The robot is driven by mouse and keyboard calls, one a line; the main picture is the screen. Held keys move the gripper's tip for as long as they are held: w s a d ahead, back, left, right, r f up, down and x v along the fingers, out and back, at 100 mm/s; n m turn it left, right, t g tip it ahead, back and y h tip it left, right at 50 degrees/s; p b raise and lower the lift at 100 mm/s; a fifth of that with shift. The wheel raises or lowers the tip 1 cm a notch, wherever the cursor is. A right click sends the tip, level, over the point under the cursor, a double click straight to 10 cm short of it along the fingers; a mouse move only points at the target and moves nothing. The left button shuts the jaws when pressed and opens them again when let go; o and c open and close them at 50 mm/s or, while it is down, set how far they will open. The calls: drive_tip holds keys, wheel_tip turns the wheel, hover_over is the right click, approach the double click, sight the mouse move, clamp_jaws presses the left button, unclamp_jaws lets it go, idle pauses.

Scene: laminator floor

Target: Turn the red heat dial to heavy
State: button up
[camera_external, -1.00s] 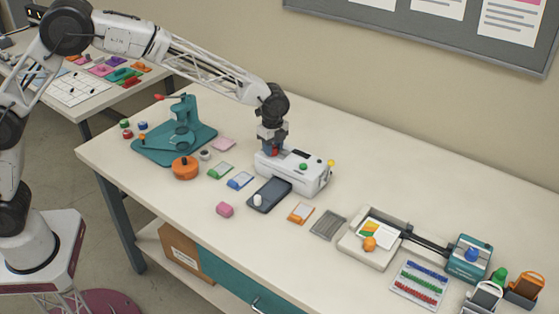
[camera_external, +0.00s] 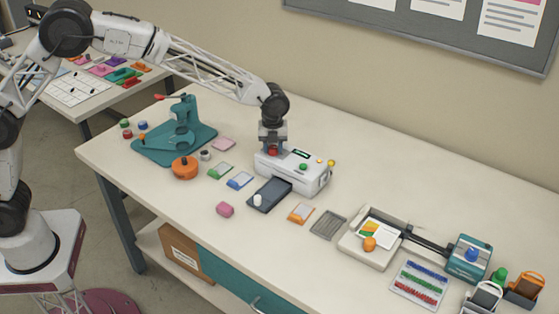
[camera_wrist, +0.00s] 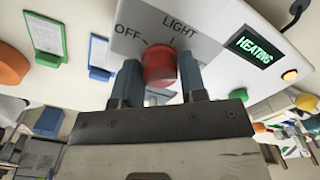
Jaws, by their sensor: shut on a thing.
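The red heat dial (camera_wrist: 160,66) sits on the white laminator (camera_wrist: 222,75), which also shows in the external view (camera_external: 310,180). My gripper (camera_wrist: 158,78) is shut on the dial, with one blue-grey finger on each side of it. The labels OFF and LIGHT show beside the dial in the wrist view; no heavy label is visible, and I cannot make out where the dial points. The laminator's display (camera_wrist: 256,46) reads HEATING in green. In the external view my gripper (camera_external: 272,146) is over the laminator's left end and the dial (camera_external: 272,152) shows below it.
A dark tray (camera_external: 270,196) with a white knob lies in front. A teal press (camera_external: 182,130) and an orange round thing (camera_external: 185,168) stand to the left.

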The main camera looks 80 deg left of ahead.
sight(273, 147)
idle(0.4)
drive_tip(key=o, duration=0.9)
drive_tip(key=shift+r, duration=0.1)
drive_tip(key=shift+r, duration=3.85)
